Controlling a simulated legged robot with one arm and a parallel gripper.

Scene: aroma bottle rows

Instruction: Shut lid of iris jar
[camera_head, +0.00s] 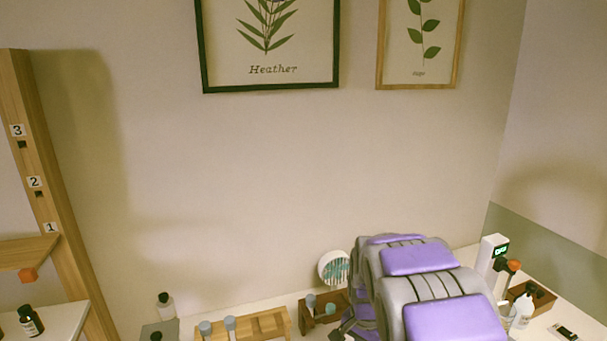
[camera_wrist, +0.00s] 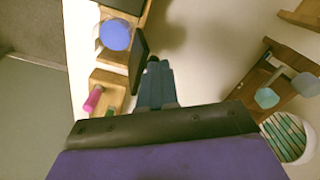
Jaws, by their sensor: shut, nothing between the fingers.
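No label naming the iris jar is readable. In the wrist view a round blue-violet top (camera_wrist: 115,35) sits in a wooden holder with a dark upright panel (camera_wrist: 138,62) at its right edge. I cannot tell whether this is the iris jar and its lid. My gripper (camera_wrist: 154,68) is shut and empty over the pale counter, its tips just right of the dark panel. I cannot tell whether they touch it. In the head view my purple and grey arm covers the counter's right middle, and the blue-violet top is not seen.
A wooden rack (camera_head: 262,325) with grey-capped vials stands left of my arm. A small wooden stand (camera_head: 318,310) and a round white thing with teal slats (camera_head: 335,267) stand beside my arm.

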